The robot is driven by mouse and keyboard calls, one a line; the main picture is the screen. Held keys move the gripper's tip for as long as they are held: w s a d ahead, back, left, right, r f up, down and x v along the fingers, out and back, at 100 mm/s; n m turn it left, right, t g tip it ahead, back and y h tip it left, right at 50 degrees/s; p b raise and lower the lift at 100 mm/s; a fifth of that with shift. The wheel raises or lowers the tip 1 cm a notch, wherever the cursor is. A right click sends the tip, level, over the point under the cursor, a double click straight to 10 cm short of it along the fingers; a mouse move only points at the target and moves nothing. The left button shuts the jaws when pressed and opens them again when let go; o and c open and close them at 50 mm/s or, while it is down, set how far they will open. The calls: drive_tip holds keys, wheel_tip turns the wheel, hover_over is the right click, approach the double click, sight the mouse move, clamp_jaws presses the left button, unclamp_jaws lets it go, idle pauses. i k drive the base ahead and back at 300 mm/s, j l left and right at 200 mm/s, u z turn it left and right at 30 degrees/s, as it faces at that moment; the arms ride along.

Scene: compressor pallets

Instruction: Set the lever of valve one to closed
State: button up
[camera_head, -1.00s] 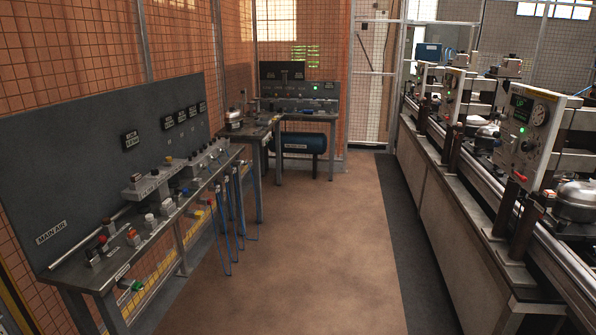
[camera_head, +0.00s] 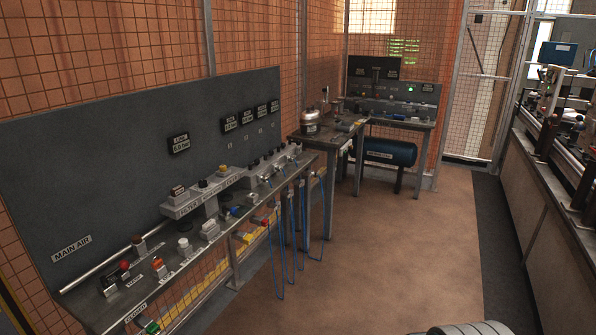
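A long bench (camera_head: 85,308) with a dark back panel (camera_head: 110,150) runs along the left. It carries several small valves and fittings. On it I see a red knob (camera_head: 124,265), an orange knob (camera_head: 158,263), a blue fitting (camera_head: 234,212) and a red fitting (camera_head: 265,222) at the front edge. A green handle (camera_head: 151,327) shows at the bottom edge of the view, close to a small label (camera_head: 135,312). I cannot tell which of these is the lever of valve one, or how it is set.
Blue hoses (camera_head: 292,235) hang from the bench front towards the floor. A second bench (camera_head: 322,137) with a metal pot (camera_head: 310,121) stands beyond, with a blue tank (camera_head: 388,152) near it. A conveyor line (camera_head: 560,210) runs along the right.

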sight(256, 161)
drive_tip(key=i+l+u, duration=0.1)
drive_tip(key=i+u, duration=0.15)
drive_tip(key=i+l+u, duration=0.3)
drive_tip(key=i, duration=0.15)
drive_tip(key=i+l, duration=0.1)
drive_tip(key=i, duration=0.4)
drive_tip(key=i+l+u, duration=0.1)
drive_tip(key=i, duration=0.45)
drive_tip(key=i+l+u, duration=0.1)
drive_tip(key=i, duration=0.4)
drive_tip(key=i+l, duration=0.2)
drive_tip(key=i, duration=0.3)
drive_tip(key=i+l+u, duration=0.1)
drive_tip(key=i, duration=0.4)
